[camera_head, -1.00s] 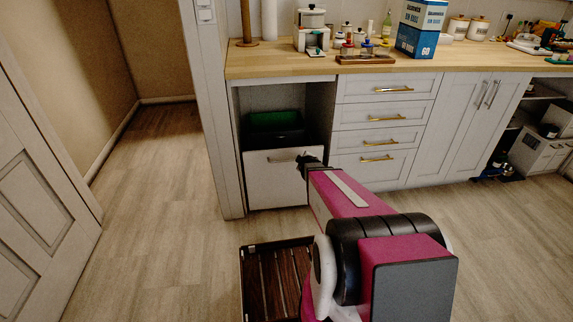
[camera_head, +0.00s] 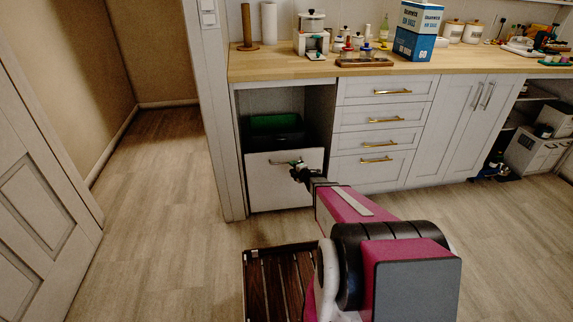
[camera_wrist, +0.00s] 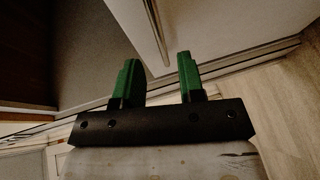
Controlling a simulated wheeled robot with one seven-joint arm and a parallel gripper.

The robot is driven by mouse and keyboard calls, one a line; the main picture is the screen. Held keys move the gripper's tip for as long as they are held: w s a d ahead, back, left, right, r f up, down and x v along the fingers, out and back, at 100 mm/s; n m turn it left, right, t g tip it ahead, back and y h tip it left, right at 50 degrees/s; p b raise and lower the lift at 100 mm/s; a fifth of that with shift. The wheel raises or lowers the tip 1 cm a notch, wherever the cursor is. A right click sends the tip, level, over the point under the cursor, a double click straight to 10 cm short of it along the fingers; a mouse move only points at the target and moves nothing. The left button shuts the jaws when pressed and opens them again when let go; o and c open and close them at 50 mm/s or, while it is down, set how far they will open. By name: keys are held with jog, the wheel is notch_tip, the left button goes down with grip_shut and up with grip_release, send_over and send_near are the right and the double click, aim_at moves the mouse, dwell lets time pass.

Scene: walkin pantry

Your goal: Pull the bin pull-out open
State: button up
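The bin pull-out (camera_head: 270,190) is a white front panel low in the open cabinet bay, with a dark bin with a green inside (camera_head: 275,125) behind its top edge. Its bar handle (camera_head: 279,162) is near the top of the panel. My gripper (camera_head: 297,166) is at the right end of this handle. In the wrist view, my gripper's green fingers (camera_wrist: 157,62) are spread apart. The handle (camera_wrist: 156,28) runs lengthwise between them in that picture, with gaps on both sides. I cannot tell how deep it sits between them.
White drawers with brass handles (camera_head: 386,120) stand right of the bay, under a wooden worktop (camera_head: 290,66). A white wall end (camera_head: 222,120) borders the bay on the left. Open floor (camera_head: 165,210) lies in front and to the left.

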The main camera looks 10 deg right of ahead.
aim_at(279, 159)
jog(key=x, duration=0.7)
grip_shut()
